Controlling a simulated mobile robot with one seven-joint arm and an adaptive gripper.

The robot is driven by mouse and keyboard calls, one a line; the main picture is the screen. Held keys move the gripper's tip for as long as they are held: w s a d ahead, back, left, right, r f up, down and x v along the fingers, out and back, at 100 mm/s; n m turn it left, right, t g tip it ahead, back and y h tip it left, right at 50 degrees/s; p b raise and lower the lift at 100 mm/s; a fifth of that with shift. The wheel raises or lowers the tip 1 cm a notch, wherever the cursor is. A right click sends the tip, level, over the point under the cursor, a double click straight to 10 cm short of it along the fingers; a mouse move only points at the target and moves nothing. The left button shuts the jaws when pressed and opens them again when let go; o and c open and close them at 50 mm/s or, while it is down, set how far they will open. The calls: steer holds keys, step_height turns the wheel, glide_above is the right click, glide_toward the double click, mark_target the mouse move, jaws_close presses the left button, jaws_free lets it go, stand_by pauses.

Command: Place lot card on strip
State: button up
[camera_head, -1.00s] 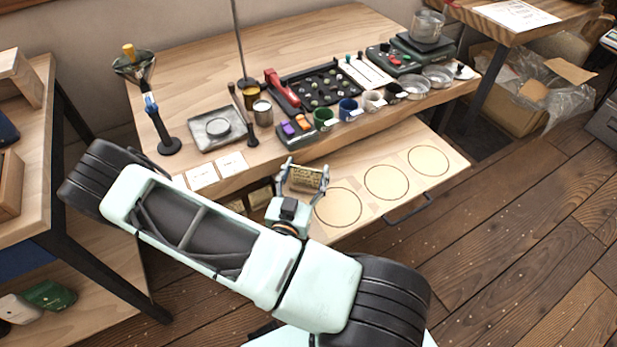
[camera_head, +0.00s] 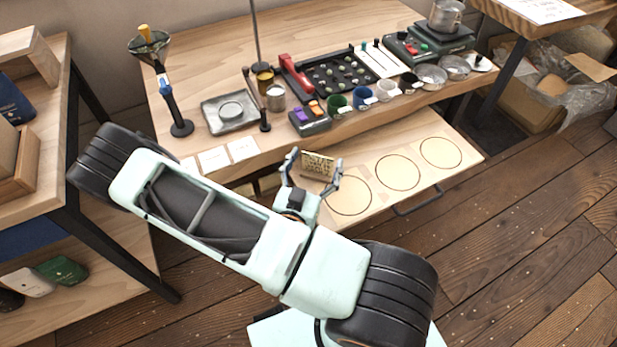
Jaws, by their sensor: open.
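A small tan card with dark lettering (camera_head: 318,163), which looks like the lot card, stands upright or tilted at the left part of the pulled-out drawer board (camera_head: 428,182). My gripper (camera_head: 314,171) is open, with one finger left of the card and the other right of it. Gaps show between the fingers and the card. The card's lower edge is partly hidden, so I cannot tell exactly what it rests on. I cannot make out the strip clearly.
The drawer board has three drawn circles (camera_head: 398,172) right of my gripper. White cards (camera_head: 214,159) lie along the table's front edge (camera_head: 262,160). Cups (camera_head: 362,97), a bean tray (camera_head: 340,72) and a funnel stand (camera_head: 172,100) stand on the table. A shelf (camera_head: 50,150) is at left.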

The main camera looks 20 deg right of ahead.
steer(key=v, duration=1)
steer(key=shift+s+a, duration=0.25)
steer(key=shift+a, duration=0.05)
